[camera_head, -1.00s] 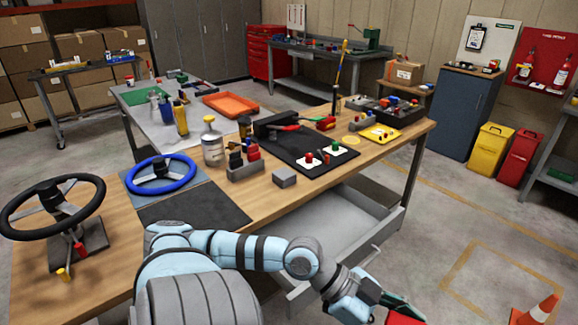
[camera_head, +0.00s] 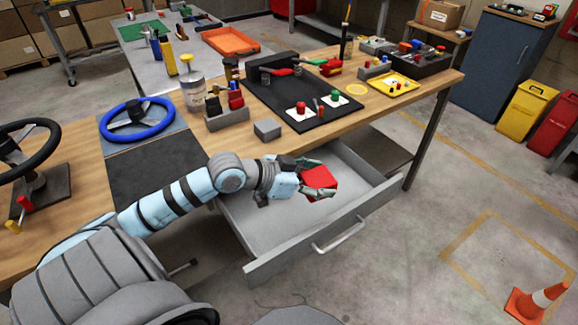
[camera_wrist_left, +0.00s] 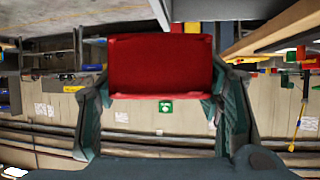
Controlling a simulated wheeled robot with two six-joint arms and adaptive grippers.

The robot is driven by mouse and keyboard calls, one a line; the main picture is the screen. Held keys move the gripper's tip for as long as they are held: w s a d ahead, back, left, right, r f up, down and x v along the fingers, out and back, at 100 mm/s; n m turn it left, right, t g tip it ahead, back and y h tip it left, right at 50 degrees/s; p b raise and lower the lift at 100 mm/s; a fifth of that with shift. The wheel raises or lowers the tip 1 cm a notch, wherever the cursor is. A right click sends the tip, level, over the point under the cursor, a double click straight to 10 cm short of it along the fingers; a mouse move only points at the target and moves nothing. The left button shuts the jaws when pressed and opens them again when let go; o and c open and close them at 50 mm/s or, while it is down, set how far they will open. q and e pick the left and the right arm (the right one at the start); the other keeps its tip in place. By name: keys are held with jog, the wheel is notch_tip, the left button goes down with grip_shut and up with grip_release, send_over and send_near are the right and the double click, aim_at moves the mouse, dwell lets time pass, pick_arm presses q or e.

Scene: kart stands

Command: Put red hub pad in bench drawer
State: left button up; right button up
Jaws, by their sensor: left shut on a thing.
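The red hub pad (camera_head: 319,183) is a red block held in my left gripper (camera_head: 318,192). In the left wrist view the pad (camera_wrist_left: 160,65) spans the space between the two fingers (camera_wrist_left: 160,95), which are closed on its sides. The bench drawer (camera_head: 310,250) is a grey open box pulled out under the wooden bench, with a handle on its front. In the head view the gripper and pad appear over the inside of the drawer. How high they are above its floor is hard to tell. My right gripper is not in view.
The wooden bench (camera_head: 78,177) stands above and behind the drawer. It carries a blue steering wheel (camera_head: 137,120), a black mat (camera_head: 262,93) and a small grey block (camera_head: 268,130). The drawer's visible floor looks empty.

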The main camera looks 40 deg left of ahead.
pick_arm(q)
jog(key=w+a+n+t+y+b, duration=0.1)
jog(key=w+a+n+y+b, duration=0.1)
jog(key=w+a+n+y, duration=0.7)
jog(key=m+h+b, duration=0.2)
jog(key=b, duration=0.3)
send_over(300, 199)
notch_tip(300, 199, down, 14)
jog(key=shift+w, duration=0.15)
notch_tip(300, 199, down, 5)
jog(key=shift+r+b, duration=0.15)
jog(key=shift+b, duration=0.85)
jog(key=shift+r, duration=0.1)
jog(key=o, duration=1.2)
jog(key=shift+r, duration=0.1)
